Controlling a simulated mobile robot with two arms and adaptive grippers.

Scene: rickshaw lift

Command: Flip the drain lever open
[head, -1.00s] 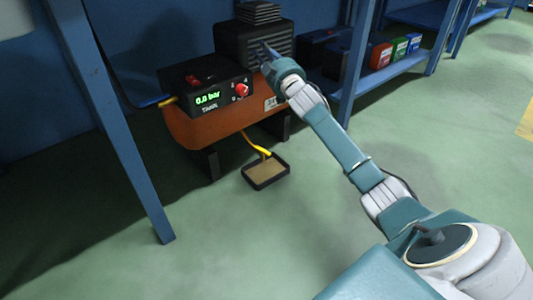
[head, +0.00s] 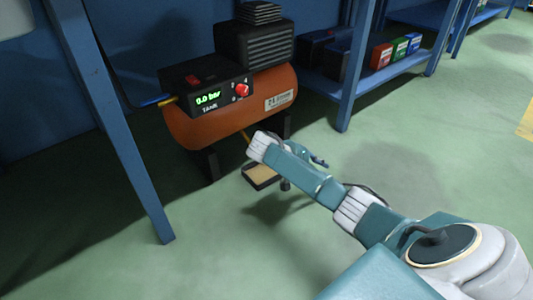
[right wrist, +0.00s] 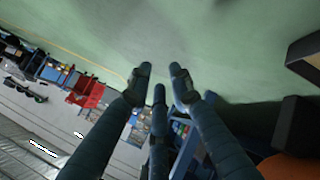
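The orange compressor tank (head: 235,112) stands on dark feet under the blue bench. The drain lever (head: 248,138) is mostly hidden behind my right forearm; only a small yellow bit shows below the tank, so its position cannot be told. My right gripper (head: 319,162) is to the right of the drip tray, partly behind my forearm, and touches nothing I can see. In the right wrist view its fingers (right wrist: 160,73) are spread with nothing between them. A bit of the orange tank (right wrist: 290,167) shows there at lower right. My left gripper is out of view.
The drip tray (head: 259,178) lies on the floor below the tank. A control box (head: 207,90) reads 0.0 bar. A blue bench leg (head: 130,165) stands at left, and a shelf with coloured boxes (head: 380,57) at right. The green floor around is clear.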

